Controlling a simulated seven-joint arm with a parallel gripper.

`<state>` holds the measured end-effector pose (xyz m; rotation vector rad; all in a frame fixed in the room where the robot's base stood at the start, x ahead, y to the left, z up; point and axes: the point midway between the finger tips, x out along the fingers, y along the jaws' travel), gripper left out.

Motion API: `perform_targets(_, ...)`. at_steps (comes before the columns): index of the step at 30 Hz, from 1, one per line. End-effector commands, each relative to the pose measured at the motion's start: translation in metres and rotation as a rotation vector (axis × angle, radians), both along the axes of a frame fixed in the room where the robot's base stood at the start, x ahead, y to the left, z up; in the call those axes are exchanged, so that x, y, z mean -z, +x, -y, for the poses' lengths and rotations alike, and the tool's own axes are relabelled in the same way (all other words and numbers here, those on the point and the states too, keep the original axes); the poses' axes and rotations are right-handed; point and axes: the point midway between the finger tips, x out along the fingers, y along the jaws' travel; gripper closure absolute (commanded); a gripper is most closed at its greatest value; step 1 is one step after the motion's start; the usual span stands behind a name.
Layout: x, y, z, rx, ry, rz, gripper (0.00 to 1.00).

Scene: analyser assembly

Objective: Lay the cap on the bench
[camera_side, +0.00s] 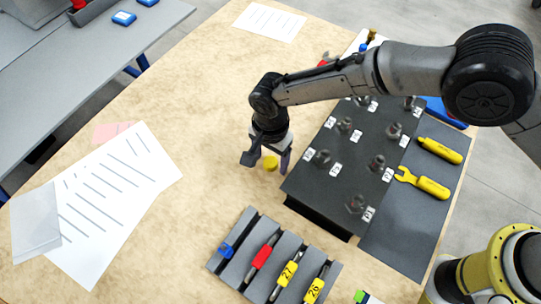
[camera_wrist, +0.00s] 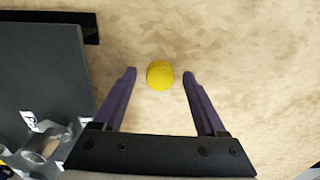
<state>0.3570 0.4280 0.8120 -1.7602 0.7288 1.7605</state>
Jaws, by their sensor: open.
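The cap is a small round yellow piece (camera_side: 270,162) lying on the tan bench (camera_side: 190,85), just left of the dark block. It also shows in the wrist view as a yellow disc (camera_wrist: 160,75) on the bench surface. My gripper (camera_side: 265,163) is low over the bench at the cap. In the wrist view my gripper (camera_wrist: 160,82) is open, with one finger on each side of the cap and a clear gap between the cap and each finger. Nothing is held.
A dark block (camera_side: 335,170) with numbered labels and metal fittings stands right of my gripper. A grey rack (camera_side: 235,272) with coloured tools lies in front. Yellow tools (camera_side: 432,187) lie on a dark mat. Papers (camera_side: 110,190) lie at left. Bench between papers and block is clear.

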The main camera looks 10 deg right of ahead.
Motion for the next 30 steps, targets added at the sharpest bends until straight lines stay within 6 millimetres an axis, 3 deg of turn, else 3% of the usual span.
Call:
perform_targets(7,-0.011,0.000,-0.001,0.000,0.002,0.002,0.26)
perform_targets(21,-0.100,0.001,-0.001,0.000,0.003,0.003,0.26)
perform_targets(30,-0.123,0.000,0.000,0.000,0.000,0.000,0.26)
